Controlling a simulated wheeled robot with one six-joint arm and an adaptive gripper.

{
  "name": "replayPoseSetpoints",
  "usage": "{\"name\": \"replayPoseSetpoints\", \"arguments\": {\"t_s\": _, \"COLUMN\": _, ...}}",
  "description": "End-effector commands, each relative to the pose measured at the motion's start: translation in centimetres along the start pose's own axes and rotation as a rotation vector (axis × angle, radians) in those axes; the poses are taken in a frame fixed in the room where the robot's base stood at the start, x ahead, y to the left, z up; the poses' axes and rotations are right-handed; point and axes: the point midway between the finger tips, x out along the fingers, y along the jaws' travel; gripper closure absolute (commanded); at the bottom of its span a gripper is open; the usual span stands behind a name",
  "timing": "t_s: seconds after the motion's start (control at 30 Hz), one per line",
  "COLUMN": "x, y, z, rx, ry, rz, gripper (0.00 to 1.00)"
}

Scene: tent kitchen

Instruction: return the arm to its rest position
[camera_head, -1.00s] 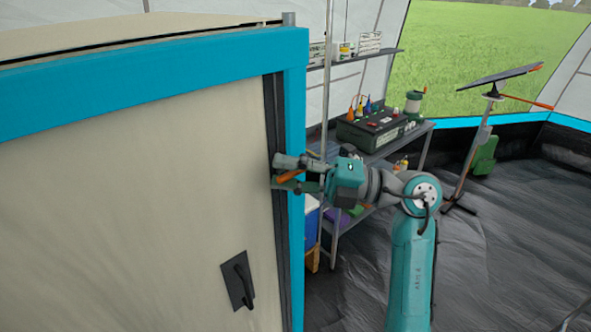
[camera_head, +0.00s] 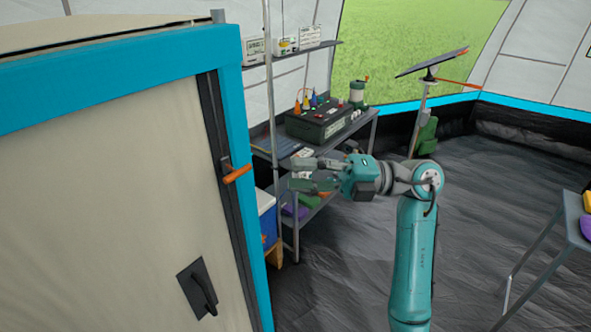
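My gripper (camera_head: 292,174) is in the middle of the view, on the end of my teal and grey arm (camera_head: 409,262). It points left, with its two fingers spread apart and nothing between them. A gap lies between its fingertips and the orange handle (camera_head: 238,174) on the edge of the cream door panel (camera_head: 105,200). The arm is bent, with its lower link upright and its wrist reaching left. The gripper appears in front of the shelf unit and hides part of it.
The blue-framed panel fills the left side and has a black handle (camera_head: 198,288). A metal shelf unit (camera_head: 352,134) carries a dark device (camera_head: 323,122) behind the gripper. A table (camera_head: 566,225) stands at the right edge. Dark floor (camera_head: 480,205) between them is clear.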

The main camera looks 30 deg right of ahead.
Motion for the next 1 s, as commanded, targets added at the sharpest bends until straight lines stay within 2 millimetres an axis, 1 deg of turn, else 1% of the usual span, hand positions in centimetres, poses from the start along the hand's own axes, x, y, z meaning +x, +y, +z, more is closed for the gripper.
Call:
{"name": "replayPoseSetpoints", "arguments": {"t_s": 0.53, "x": -0.1, "y": 0.0, "z": 0.0, "rx": 0.0, "ry": 0.001, "rz": 0.001, "gripper": 0.62}}
{"name": "replayPoseSetpoints", "arguments": {"t_s": 0.63, "x": 0.2, "y": -0.3, "z": -0.5, "rx": 0.007, "ry": 0.006, "rz": 0.02, "gripper": 0.62}}
{"name": "replayPoseSetpoints", "arguments": {"t_s": 0.77, "x": 1.1, "y": -1.4, "z": -2.2, "rx": 0.038, "ry": 0.018, "rz": 0.105, "gripper": 0.62}}
{"name": "replayPoseSetpoints", "arguments": {"t_s": 0.9, "x": 2.2, "y": -2.8, "z": -5.1, "rx": 0.097, "ry": 0.025, "rz": 0.253, "gripper": 0.62}}
{"name": "replayPoseSetpoints", "arguments": {"t_s": 1.0, "x": 2.7, "y": -3.7, "z": -7.1, "rx": 0.147, "ry": 0.016, "rz": 0.359, "gripper": 0.62}}
